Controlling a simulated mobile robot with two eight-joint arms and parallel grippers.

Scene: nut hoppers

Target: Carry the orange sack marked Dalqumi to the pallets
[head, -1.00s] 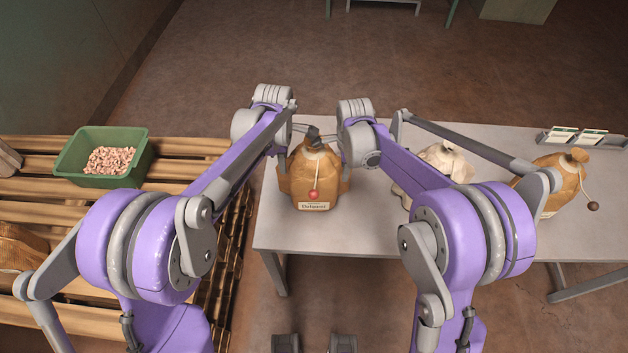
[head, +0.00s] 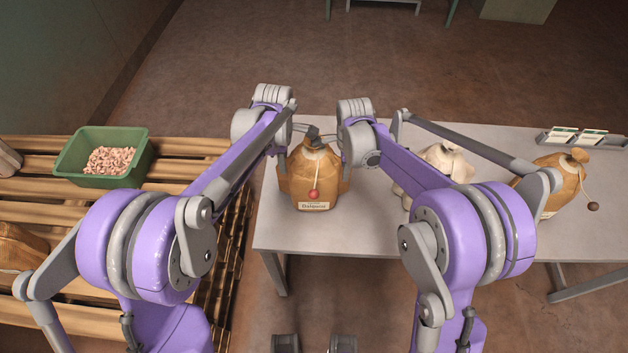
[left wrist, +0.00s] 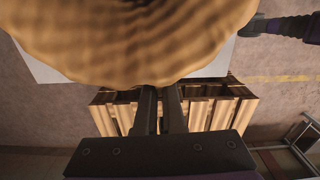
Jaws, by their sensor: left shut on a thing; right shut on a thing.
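The orange sack (head: 313,180) with a small label and a red tag stands upright at the left end of the grey table, between my two arms. The printing on its label is too small to read surely. My left gripper (head: 312,131) is shut on the sack's neck area from the left; the sack's bulk also fills the top of the left wrist view (left wrist: 130,40). My right gripper (head: 335,140) is shut on the sack from the right, its fingers mostly hidden. The wooden pallets (head: 190,146) are stacked left of the table.
A green bin (head: 140,167) of nuts and a brown sack (head: 20,250) sit on the pallets. A cream sack (head: 448,163) and another orange sack (head: 566,175) stand on the grey table (head: 330,238). Cards (head: 580,137) stand at its back right. Bare pallet slats show between the bin and the table.

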